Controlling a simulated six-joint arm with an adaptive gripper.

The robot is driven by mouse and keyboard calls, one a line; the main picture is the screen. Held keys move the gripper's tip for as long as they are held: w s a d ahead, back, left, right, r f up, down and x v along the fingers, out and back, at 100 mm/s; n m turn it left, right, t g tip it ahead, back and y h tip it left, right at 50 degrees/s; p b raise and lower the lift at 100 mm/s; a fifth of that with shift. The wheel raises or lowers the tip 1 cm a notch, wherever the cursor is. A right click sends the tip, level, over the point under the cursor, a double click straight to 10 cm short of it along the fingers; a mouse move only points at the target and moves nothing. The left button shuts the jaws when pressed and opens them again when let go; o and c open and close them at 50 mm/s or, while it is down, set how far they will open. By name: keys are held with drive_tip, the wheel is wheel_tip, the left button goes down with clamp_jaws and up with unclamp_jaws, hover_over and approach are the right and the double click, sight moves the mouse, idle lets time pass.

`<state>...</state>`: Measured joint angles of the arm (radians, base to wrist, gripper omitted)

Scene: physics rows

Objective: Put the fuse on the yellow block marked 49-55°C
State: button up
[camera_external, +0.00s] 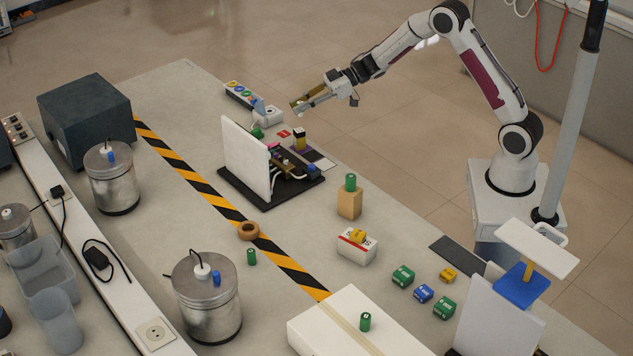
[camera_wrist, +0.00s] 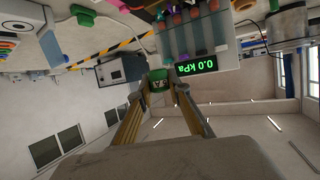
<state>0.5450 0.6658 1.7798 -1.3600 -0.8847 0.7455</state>
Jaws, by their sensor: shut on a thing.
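My gripper (camera_external: 297,106) is stretched out to the left above the far end of the table, its fingers pointing left. In the wrist view, its fingers are closed around a green piece (camera_wrist: 157,85) with pale marks, which looks like the fuse. The piece is hard to make out in the external view. One small yellow block (camera_external: 448,275) lies at the table's right side, and another yellow piece (camera_external: 358,236) sits on a white box. Their markings are too small to read, so I cannot tell which is marked 49-55°C.
A circuit board with an upright white panel (camera_external: 246,158) stands near my gripper. The wrist view shows a kPa display (camera_wrist: 196,66). Metal canisters (camera_external: 205,305) stand left.

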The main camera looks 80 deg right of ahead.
drive_tip(key=d, duration=0.2)
drive_tip(key=w+d+m+h, duration=0.1)
drive_tip(key=d+r+m+h, duration=0.1)
drive_tip(key=d, duration=0.1)
drive_tip(key=shift+w+d+t, duration=0.15)
drive_tip(key=shift+d+t, duration=0.2)
drive_tip(key=shift+t, duration=0.05)
hover_over(299, 130)
drive_tip(key=shift+f, duration=3.05)
drive_tip(key=shift+f, duration=0.1)
drive_tip(key=shift+f, duration=1.8)
drive_tip(key=shift+f, duration=0.15)
